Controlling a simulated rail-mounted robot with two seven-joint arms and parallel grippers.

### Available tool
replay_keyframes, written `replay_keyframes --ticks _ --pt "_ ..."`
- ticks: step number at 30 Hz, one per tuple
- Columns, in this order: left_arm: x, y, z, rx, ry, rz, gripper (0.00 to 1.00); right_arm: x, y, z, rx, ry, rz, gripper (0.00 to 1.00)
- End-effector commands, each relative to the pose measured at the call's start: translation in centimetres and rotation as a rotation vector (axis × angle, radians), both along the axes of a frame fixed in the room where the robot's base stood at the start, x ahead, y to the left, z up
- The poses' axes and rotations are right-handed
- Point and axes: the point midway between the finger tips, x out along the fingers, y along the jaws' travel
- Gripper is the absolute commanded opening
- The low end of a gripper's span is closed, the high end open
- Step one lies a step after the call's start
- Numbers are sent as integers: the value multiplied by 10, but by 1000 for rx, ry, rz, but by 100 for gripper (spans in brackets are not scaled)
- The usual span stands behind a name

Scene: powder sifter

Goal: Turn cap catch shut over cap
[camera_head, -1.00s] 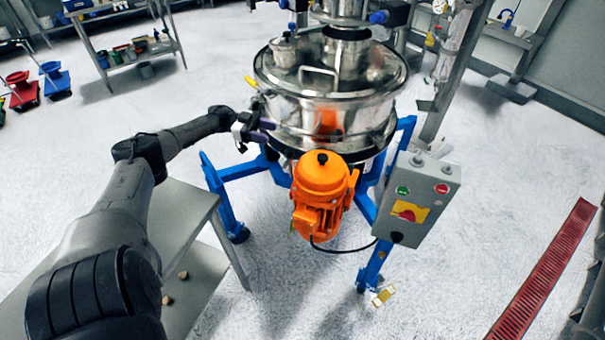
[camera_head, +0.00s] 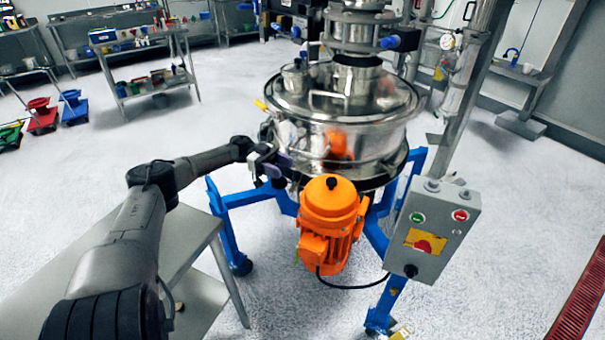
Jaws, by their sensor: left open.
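A small yellow lever (camera_head: 262,105) sticks out at the lid's left rim. My left gripper (camera_head: 278,166) is open beside the sifter's lower left wall, below the yellow lever. Its fingers look purple and small, and I cannot tell whether they touch the sifter. My right gripper is not in view.
An orange motor (camera_head: 328,218) hangs on the sifter's front, with a grey control box (camera_head: 439,228) at its right. A grey table (camera_head: 187,240) stands under my left arm. Shelves (camera_head: 150,80) stand at the back left. Open floor lies between.

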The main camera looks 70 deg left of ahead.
Motion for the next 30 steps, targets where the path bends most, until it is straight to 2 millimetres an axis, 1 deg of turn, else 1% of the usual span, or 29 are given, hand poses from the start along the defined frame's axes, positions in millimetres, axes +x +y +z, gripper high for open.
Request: replay_keyframes --ticks 1,3,9,12,18,29,30 --pt "5 -9 0 -1 -1 -4 52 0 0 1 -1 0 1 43" --pt "12 -20 0 -1 -1 -5 52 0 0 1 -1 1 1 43" --pt "28 -45 -1 0 -2 -3 52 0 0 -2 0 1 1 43" --pt "35 -53 -1 0 -2 -2 52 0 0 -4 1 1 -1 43" --pt "41 -63 -1 1 0 0 52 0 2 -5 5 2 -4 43" --pt "42 -65 0 1 -1 1 52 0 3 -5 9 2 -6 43" --pt "42 -65 0 1 -1 1 49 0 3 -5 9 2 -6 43"
